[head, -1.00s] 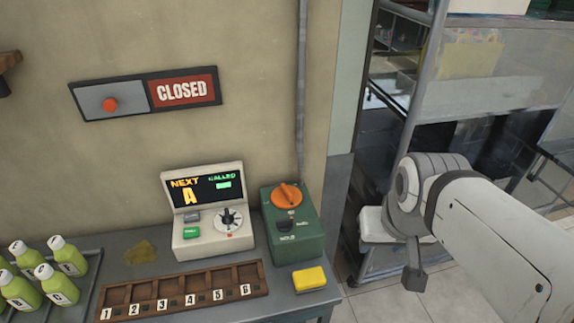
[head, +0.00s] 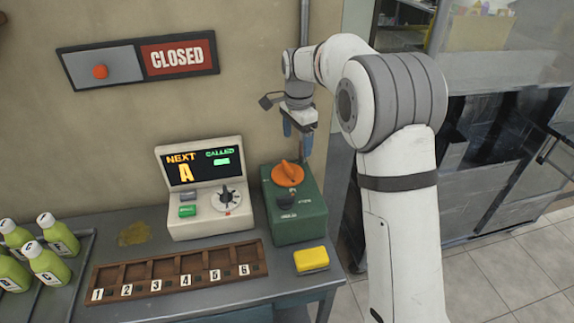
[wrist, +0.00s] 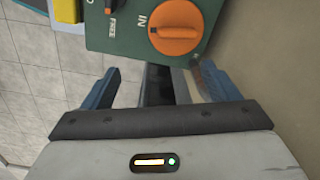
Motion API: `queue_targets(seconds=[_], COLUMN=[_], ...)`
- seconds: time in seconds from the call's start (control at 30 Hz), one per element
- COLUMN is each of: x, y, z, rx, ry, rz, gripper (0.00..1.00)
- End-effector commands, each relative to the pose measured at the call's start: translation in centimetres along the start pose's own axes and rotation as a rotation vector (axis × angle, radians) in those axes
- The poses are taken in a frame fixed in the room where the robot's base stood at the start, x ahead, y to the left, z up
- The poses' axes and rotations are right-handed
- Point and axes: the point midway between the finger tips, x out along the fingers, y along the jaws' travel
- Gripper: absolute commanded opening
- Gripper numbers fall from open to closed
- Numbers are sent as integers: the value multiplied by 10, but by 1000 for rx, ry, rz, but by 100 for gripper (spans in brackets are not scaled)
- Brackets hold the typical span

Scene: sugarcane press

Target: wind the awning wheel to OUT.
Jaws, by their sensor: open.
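The orange awning wheel (head: 287,174) sits on top of a green box (head: 312,222) at the back of the bench. In the wrist view the wheel (wrist: 176,32) is at the top, with the word IN beside its rim. A black knob (head: 286,200) is on the box in front of the wheel. FREE shows beside it in the wrist view and HOLD in the head view. My gripper (head: 296,136) is open and empty above the wheel, fingers pointing down. In the wrist view its blue fingers (wrist: 155,82) are apart and clear of the wheel.
A white NEXT/CALLED display unit (head: 203,190) stands left of the box. A yellow sponge (head: 311,260) lies in front of it. A numbered wooden rack (head: 180,270) and green bottles (head: 48,262) are further left. The wall and a pipe (head: 304,60) are close behind.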

Motion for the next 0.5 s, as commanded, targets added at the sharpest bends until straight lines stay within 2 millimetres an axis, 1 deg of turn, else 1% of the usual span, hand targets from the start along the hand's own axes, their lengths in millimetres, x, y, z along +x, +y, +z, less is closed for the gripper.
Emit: queue_targets(seconds=[0.03,0.1,0.2,0.37,0.5], x=[15,26,35,50,73], y=[-12,-23,-32,-35,-33], z=[2,6,8,9,10], rx=[29,67,99,114,112], ry=[-3,-6,-8,-8,-9], rz=[10,19,26,31,33], gripper=[82,82,82,82,82])
